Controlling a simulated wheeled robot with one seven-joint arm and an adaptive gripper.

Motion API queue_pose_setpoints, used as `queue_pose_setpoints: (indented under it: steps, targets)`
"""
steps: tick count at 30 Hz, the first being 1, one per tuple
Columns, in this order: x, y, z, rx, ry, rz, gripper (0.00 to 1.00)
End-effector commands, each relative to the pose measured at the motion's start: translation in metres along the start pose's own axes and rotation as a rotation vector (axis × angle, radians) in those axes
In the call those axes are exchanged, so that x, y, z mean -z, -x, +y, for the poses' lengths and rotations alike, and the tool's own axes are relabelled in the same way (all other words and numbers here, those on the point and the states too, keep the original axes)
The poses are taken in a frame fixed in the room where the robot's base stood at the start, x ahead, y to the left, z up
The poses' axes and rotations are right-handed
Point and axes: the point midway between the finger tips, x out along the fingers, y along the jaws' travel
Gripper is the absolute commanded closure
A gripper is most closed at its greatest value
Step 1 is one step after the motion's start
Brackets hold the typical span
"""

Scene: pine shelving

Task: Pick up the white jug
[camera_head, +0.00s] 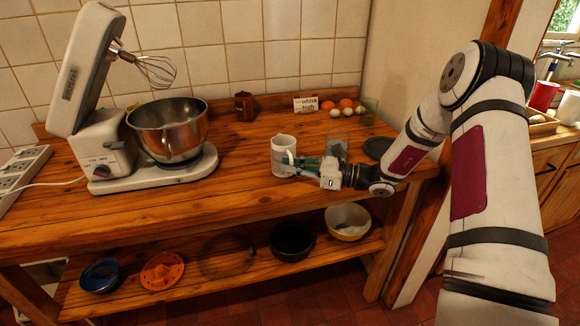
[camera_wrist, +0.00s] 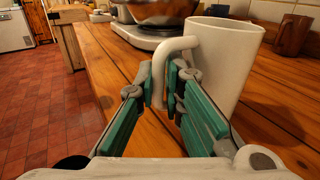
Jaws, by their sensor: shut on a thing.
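The white jug (camera_head: 283,150) stands upright on the pine counter, right of the stand mixer in the head view. In the wrist view the jug (camera_wrist: 222,70) fills the upper right, with its handle (camera_wrist: 160,70) toward the left. My gripper (camera_head: 292,160) reaches in from the right at the jug's side. In the wrist view my gripper (camera_wrist: 167,88) has its green-padded fingers closed on the handle, one on each side of its upright part. The jug's base is partly hidden by the right finger in the wrist view.
A stand mixer (camera_head: 105,150) with a steel bowl (camera_head: 168,130) stands left of the jug. A clear glass (camera_head: 337,144) and a dark plate (camera_head: 381,148) are near my wrist. A brown jar (camera_head: 243,106), card (camera_head: 312,103) and eggs are behind. Free counter lies in front.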

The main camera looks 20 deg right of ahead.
Motion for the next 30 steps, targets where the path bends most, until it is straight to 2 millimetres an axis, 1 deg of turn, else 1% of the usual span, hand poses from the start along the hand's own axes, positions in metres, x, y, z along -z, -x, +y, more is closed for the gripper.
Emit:
queue_pose_setpoints:
  steps: [1, 5, 7, 10, 21, 25, 30]
  targets:
    - [-0.007, 0.0, -0.001, 0.0, 0.005, -0.003, 1.0]
    - [-0.023, 0.0, -0.001, 0.0, 0.007, -0.003, 1.0]
    - [-0.035, 0.0, -0.001, 0.0, 0.008, -0.003, 1.0]
    - [-0.034, 0.022, 0.009, 0.004, 0.003, -0.001, 1.0]
    - [-0.043, 0.104, 0.05, 0.004, 0.005, -0.003, 1.0]
    - [-0.045, 0.123, 0.06, 0.003, 0.004, -0.003, 1.0]
    - [-0.046, 0.139, 0.068, 0.002, 0.005, -0.004, 1.0]
